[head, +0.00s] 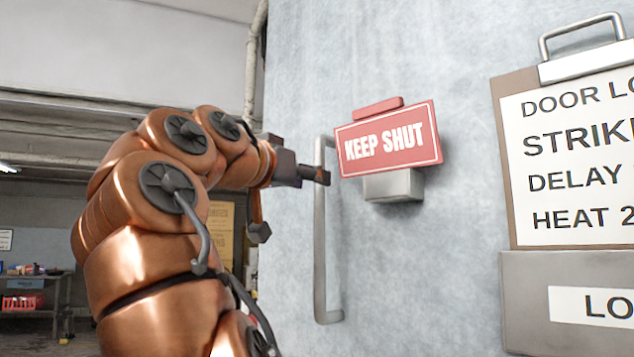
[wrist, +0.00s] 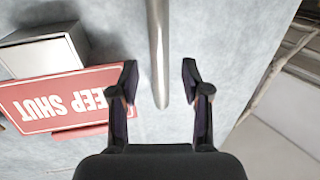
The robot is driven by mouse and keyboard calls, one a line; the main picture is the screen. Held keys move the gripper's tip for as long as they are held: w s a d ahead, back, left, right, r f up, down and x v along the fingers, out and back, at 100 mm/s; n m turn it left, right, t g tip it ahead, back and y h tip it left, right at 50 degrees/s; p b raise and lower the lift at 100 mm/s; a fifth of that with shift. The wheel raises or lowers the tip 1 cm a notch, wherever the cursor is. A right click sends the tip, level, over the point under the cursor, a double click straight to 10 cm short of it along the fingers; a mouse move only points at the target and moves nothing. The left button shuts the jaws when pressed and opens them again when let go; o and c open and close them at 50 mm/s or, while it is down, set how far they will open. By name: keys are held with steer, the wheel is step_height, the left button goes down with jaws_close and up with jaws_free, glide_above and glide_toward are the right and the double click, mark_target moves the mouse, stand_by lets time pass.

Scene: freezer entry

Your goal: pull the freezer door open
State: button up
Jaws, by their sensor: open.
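The freezer door (head: 430,285) is a pale grey-blue, mottled panel. A vertical metal bar handle (head: 320,265) stands on it near its left edge. My gripper (head: 321,176) is at the upper part of the handle, below its top bend. In the wrist view, the handle (wrist: 158,35) runs between the two open fingers of my gripper (wrist: 160,78), with a gap on each side. Neither finger visibly touches the bar. The door appears closed, though its left edge is partly hidden by my arm.
A red KEEP SHUT sign (head: 388,140) on a grey bracket (head: 393,186) sits just right of the handle; in the wrist view the sign (wrist: 60,98) is close to one finger. A clipboard (head: 503,150) and grey box (head: 520,275) are farther right. A workbench (head: 45,312) stands far left.

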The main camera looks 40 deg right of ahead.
steer(key=v, duration=0.8)
